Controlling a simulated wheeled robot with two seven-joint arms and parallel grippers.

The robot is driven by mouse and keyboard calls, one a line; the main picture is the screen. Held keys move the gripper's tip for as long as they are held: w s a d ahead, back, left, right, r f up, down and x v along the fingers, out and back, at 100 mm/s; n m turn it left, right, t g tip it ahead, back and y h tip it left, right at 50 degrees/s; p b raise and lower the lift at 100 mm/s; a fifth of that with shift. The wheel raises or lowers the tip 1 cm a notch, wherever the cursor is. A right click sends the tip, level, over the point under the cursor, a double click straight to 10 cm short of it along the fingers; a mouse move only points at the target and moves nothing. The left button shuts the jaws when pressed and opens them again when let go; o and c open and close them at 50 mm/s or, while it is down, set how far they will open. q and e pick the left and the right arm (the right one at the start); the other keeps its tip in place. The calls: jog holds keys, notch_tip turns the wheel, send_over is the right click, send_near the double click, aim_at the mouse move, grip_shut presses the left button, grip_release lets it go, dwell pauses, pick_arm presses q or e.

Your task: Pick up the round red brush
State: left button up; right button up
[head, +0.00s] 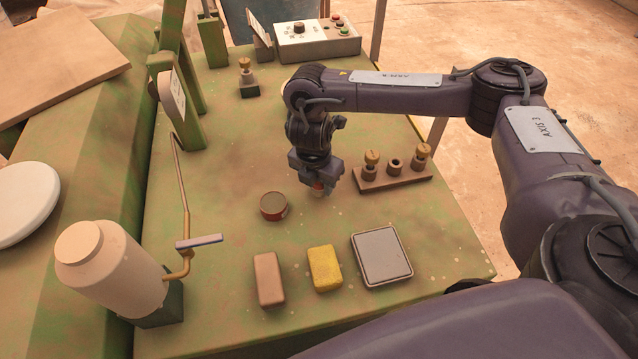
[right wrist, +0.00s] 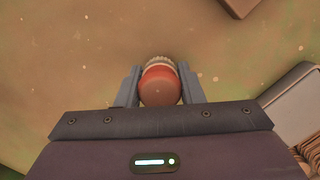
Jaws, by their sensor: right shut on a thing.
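The round red brush (right wrist: 160,85) is between the two fingers of my right gripper (right wrist: 158,88) in the right wrist view, with pale bristles showing at its far edge. In the head view my right gripper (head: 318,184) points down over the green table, and only a little of the red brush (head: 318,187) shows under it. The right gripper is shut on the brush. I cannot tell whether the brush touches the table. My left gripper is not in view.
A round red tin (head: 273,206) stands left of the gripper. A brown block (head: 269,279), a yellow sponge (head: 324,268) and a grey-topped tray (head: 381,256) lie nearer. A wooden rack with brass-topped parts (head: 393,179) is close on the right. A control box (head: 316,42) stands at the back.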

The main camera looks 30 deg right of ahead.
notch_tip(320, 180, up, 19)
jog(key=p, duration=0.4)
jog(key=shift+p, duration=0.3)
jog(key=o, duration=0.4)
jog(key=c, duration=0.3)
